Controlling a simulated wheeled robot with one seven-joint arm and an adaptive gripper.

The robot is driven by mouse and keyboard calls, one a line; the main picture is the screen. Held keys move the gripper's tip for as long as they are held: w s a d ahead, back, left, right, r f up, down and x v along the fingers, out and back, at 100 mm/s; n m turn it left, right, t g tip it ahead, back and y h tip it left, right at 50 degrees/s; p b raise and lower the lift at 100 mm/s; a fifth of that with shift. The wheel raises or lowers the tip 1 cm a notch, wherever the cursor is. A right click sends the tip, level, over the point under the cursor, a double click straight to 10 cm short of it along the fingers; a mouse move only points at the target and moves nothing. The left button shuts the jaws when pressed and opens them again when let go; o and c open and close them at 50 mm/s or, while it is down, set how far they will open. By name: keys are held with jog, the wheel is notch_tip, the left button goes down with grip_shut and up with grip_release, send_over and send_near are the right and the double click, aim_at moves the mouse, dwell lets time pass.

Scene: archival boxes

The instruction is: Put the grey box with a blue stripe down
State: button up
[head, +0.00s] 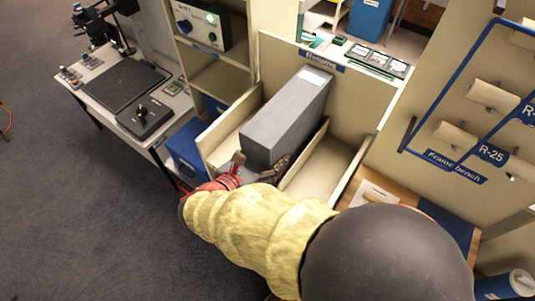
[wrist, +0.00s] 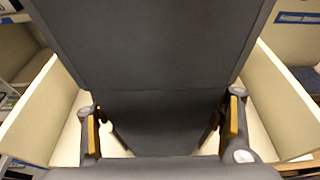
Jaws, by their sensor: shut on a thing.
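A long grey box (head: 285,115) with a white label on its far top end is in or just over the left compartment of the cream open-topped Returns bin (head: 232,118). No blue stripe shows on the visible faces. My gripper (head: 262,168) is shut on the near end of the box. In the wrist view the dark grey box (wrist: 155,50) stands between the two fingers of my gripper (wrist: 163,132), with cream compartment walls on both sides. I cannot tell whether its underside touches the compartment floor.
The right compartment (head: 318,168) beside the divider is empty. A blue bin (head: 188,150) stands left of the Returns bin, near a table with a black mat (head: 122,84). A cream panel with a blue frame and rolls (head: 493,95) rises at the right. Open carpet lies at the left.

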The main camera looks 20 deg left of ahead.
jog(key=o, duration=2)
jog(key=shift+f, duration=0.1)
jog(key=shift+o, duration=0.3)
